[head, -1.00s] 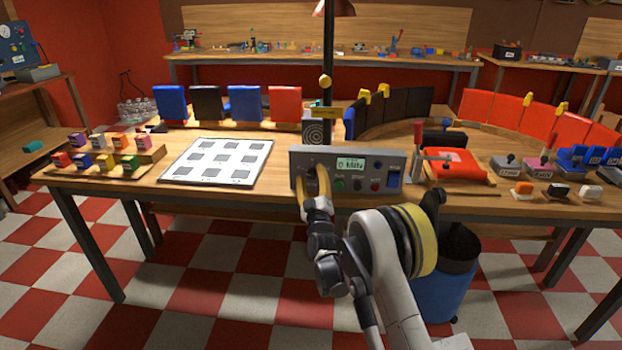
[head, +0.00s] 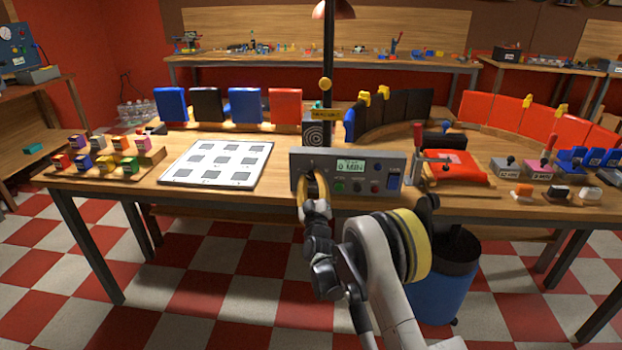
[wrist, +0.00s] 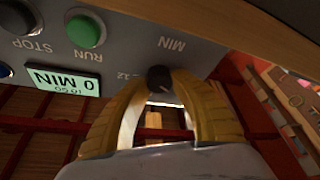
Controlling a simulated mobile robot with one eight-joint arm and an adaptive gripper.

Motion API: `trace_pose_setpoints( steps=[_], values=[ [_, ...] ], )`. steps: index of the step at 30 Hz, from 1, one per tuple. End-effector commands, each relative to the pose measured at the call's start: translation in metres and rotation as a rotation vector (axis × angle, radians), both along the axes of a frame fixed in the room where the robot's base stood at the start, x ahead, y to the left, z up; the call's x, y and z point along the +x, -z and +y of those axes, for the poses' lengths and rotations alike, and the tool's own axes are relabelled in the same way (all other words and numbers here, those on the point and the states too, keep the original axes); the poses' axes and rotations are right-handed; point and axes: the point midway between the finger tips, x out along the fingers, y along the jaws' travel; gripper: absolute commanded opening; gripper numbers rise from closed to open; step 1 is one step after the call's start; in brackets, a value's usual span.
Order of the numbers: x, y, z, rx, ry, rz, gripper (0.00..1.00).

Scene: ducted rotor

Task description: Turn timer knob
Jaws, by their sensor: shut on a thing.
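The timer box (head: 322,178) is a grey panel at the table's front edge, with a lit display (head: 351,165) reading 0 MIN. In the wrist view the display (wrist: 62,81) also shows 0 MIN, upside down. The timer knob (wrist: 160,79) is small and dark, beside the MIN label. My gripper (wrist: 160,88) has its two yellow fingers closed around the knob, one on each side. In the head view my gripper (head: 312,186) is at the left part of the panel and hides the knob.
The panel also has a green RUN button (wrist: 85,30), a dark STOP button (wrist: 19,17) and a blue switch (head: 393,182). A white sheet with grey squares (head: 260,153) lies to the left. A red clamped piece (head: 460,168) is to the right. A blue bin (head: 442,294) stands below.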

Motion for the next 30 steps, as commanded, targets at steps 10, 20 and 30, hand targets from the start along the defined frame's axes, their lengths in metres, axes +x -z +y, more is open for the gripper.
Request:
trace_pose_setpoints(
  steps=[10,20,30],
  values=[
    [0.0004,-0.0002,0.0006,0.306,0.000,-0.010,0.00],
    [0.0002,-0.0005,0.0005,0.620,-0.002,-0.021,0.00],
    [0.0001,-0.0005,-0.0003,0.898,-0.001,-0.031,0.00]
  ],
)
